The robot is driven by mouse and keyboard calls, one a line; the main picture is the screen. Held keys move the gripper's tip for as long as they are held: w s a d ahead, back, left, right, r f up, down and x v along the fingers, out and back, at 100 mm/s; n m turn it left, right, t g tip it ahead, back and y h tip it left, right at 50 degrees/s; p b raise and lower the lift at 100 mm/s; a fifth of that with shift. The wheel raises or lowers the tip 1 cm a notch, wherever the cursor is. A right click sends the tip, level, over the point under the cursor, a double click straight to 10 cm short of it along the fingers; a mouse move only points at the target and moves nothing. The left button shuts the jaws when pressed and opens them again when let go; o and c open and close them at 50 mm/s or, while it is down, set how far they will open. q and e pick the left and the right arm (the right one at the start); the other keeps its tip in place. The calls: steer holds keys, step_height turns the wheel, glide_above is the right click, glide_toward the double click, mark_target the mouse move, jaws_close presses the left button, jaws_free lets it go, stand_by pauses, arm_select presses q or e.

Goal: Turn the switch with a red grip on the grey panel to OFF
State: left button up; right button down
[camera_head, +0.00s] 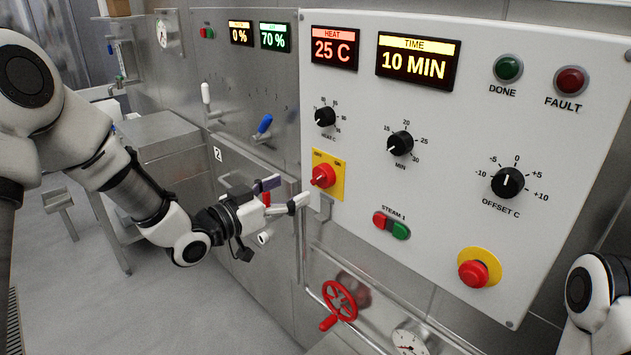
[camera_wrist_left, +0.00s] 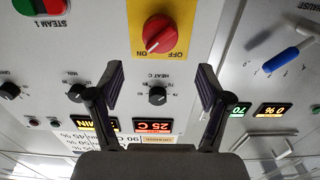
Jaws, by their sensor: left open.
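The switch with a red grip (camera_head: 323,176) sits on a yellow plate (camera_head: 336,190) at the lower left of the grey panel (camera_head: 450,190). In the left wrist view, which is upside down, the red grip (camera_wrist_left: 160,35) is at top centre with ON and OFF beside it. Its pale mark appears on the ON side there; the head view does not settle this. My left gripper (camera_head: 285,193) is open and empty, just left of the switch and apart from it. Its two fingers (camera_wrist_left: 160,82) show below the switch in the wrist view. My right gripper is out of view.
Black knobs, including the offset knob (camera_head: 507,183), are on the same panel. The steam buttons (camera_head: 391,225) and a red stop button (camera_head: 473,273) are lower right of the switch. A red valve wheel (camera_head: 340,300) is below. A blue lever (camera_head: 264,126) is at the left.

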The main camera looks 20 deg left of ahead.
mark_target(316, 177)
arm_select(q)
steer(key=p+x, duration=0.1)
steer(key=x, duration=0.7)
steer(key=shift+f, duration=0.1)
steer(key=shift+c, duration=0.3)
steer(key=shift+s, duration=0.1)
steer(key=c, duration=1.1)
